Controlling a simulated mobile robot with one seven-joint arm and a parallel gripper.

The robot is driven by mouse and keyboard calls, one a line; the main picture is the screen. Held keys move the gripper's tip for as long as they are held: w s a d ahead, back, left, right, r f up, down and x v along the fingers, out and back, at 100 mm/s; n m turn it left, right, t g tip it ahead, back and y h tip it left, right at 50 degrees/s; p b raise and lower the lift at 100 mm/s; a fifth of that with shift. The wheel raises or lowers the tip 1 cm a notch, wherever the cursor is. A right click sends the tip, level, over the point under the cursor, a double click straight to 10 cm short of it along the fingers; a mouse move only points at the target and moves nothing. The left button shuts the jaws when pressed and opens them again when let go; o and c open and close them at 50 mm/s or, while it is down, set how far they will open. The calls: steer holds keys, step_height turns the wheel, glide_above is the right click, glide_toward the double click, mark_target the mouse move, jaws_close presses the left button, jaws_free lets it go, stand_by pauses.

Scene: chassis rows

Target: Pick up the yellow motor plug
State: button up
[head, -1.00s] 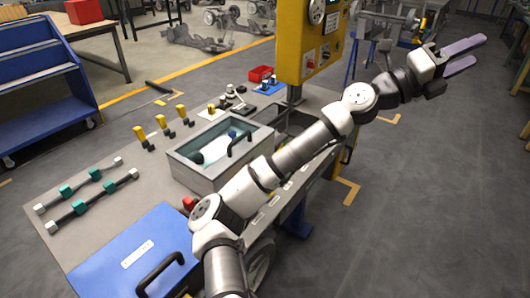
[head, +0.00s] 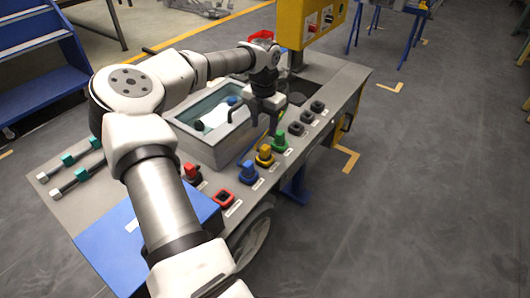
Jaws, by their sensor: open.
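A yellow plug (head: 264,156) stands upright in the row of coloured plugs and sockets along the workbench's near right edge. It sits between a blue plug (head: 248,173) and a green plug (head: 279,143). My gripper (head: 265,120) points down, open and empty, above and behind this row, close to the grey glass-topped box. It appears apart from the yellow plug, but the exact gap is hard to tell. My arm hides the back left of the bench, where yellow-topped pieces stood in the earlier view.
The glass-topped box (head: 226,150) with a black handle stands behind the row. A yellow control box (head: 312,22) rises at the back. The floor to the right is open.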

mark_target(265, 147)
steer(key=f+p, duration=0.1)
steer(key=f, duration=0.9)
steer(key=shift+d+p, duration=0.2)
steer(key=shift+p, duration=0.1)
jaws_close()
steer(key=shift+r, duration=0.1)
